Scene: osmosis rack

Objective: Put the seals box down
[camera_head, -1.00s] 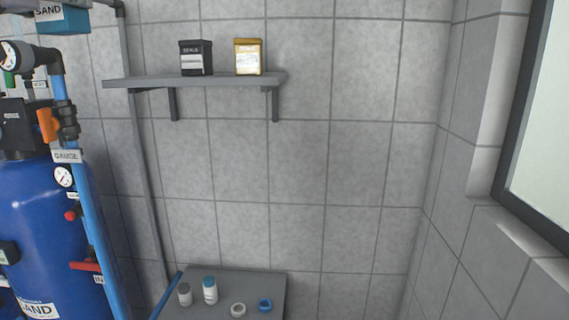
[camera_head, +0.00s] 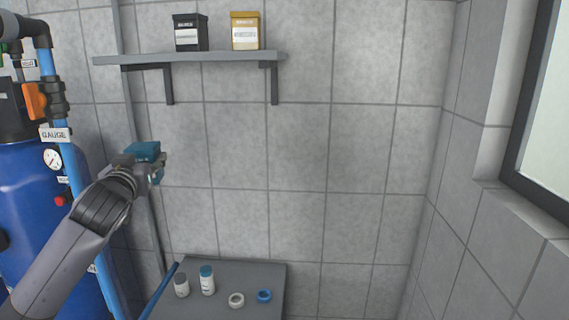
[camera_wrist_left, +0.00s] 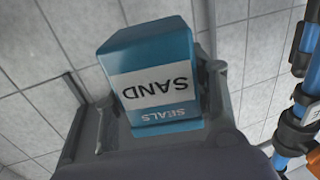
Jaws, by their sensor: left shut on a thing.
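The seals box is a small blue box (camera_wrist_left: 152,75) with a white label reading SAND and SEALS, upside down in the left wrist view. My left gripper (camera_wrist_left: 155,98) is shut on it, one finger on each side. In the head view the blue box (camera_head: 143,151) is held up at the left, in front of the tiled wall. My left gripper (camera_head: 152,166) there is below the shelf level and above the low grey table, apart from both. My right gripper is not in view.
A grey wall shelf (camera_head: 215,57) holds a black box (camera_head: 190,33) and a yellow box (camera_head: 245,31), with bare room at its left. The low table (camera_head: 235,302) holds two bottles and two rings. Blue tank and pipes (camera_head: 30,215) stand at left.

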